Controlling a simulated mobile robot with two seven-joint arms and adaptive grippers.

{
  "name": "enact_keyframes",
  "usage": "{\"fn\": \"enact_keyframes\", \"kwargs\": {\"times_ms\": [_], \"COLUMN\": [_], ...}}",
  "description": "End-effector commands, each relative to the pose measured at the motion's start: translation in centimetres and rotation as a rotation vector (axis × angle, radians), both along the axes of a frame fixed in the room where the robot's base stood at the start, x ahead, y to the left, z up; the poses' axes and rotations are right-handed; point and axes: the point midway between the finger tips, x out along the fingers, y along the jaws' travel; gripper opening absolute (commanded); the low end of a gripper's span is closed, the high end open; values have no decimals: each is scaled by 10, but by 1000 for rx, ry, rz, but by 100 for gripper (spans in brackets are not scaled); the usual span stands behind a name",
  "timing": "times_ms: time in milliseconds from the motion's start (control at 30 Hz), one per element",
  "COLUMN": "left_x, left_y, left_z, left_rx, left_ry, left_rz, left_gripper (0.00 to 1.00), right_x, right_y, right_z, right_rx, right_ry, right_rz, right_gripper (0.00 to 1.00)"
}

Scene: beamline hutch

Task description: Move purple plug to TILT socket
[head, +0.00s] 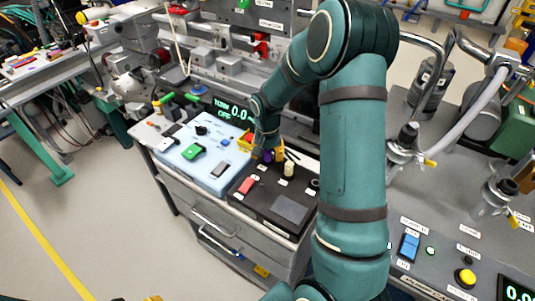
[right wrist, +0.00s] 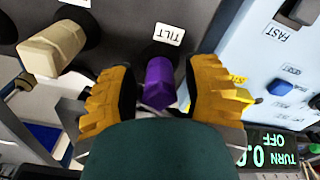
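The purple plug (right wrist: 159,82) stands at a dark round socket beside the TILT label (right wrist: 168,34) in the right wrist view. Its base looks to be in that socket; how deep it sits cannot be told. My right gripper (right wrist: 160,98) has its yellow fingers on either side of the plug, with a visible gap to each. In the head view the purple plug (head: 268,156) shows just under the right gripper (head: 265,146), partly hidden by it. A yellow tip at the bottom edge of the head view looks like my left gripper (head: 153,298); its fingers are mostly cut off.
A beige plug (right wrist: 54,47) stands close beside the left finger; it also shows in the head view (head: 289,169). A red block (head: 247,185) lies on the dark panel.

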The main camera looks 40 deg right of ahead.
Motion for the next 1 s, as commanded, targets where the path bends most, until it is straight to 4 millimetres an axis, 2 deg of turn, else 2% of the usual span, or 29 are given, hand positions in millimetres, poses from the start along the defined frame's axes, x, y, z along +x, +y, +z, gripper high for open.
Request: {"fn": "enact_keyframes", "kwargs": {"times_ms": [133,233,700,833,1000], "left_x": [0,0,0,0,0], "left_y": [0,0,0,0,0], "left_z": [0,0,0,0,0], "left_rx": [0,0,0,0,0], "left_ry": [0,0,0,0,0], "left_rz": [0,0,0,0,0], "left_gripper": [52,52,52,52,52], "right_x": [0,1,-1,-1,-2], "right_y": [0,0,2,2,3], "right_z": [4,15,102,115,120], "right_rx": [0,-1,0,0,0], "right_ry": [-1,-3,-4,-1,0], "right_rz": [0,0,0,0,0], "right_gripper": [48,48,48,48,48]}}
